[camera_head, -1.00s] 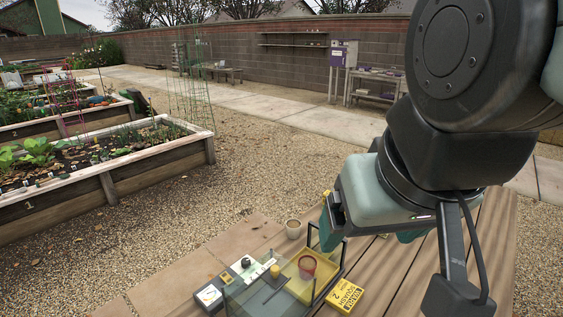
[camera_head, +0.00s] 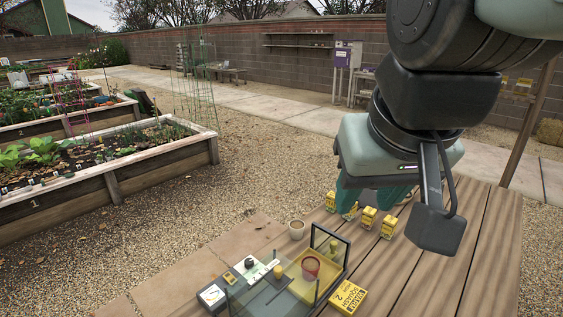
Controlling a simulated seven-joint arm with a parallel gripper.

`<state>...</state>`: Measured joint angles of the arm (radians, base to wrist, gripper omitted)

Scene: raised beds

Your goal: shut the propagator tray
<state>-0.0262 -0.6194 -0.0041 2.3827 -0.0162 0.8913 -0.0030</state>
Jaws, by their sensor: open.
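The propagator tray (camera_head: 298,290) is a yellow tray at the bottom middle, on the wooden table. A clear, dark-framed panel (camera_head: 329,243) stands raised at its far right side. Clear panels with dark edges (camera_head: 262,297) show along its near left side; I cannot tell how they join the tray. A red pot (camera_head: 310,269) and a small yellow thing (camera_head: 277,270) show at the tray. My gripper (camera_head: 368,200) has teal fingers and is open and empty. It shows above and right of the raised panel, apart from it.
A yellow squash seed packet (camera_head: 347,298) lies right of the tray. Several small yellow packets (camera_head: 368,218) stand beyond it, below my gripper. The table's right part (camera_head: 480,240) is clear.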

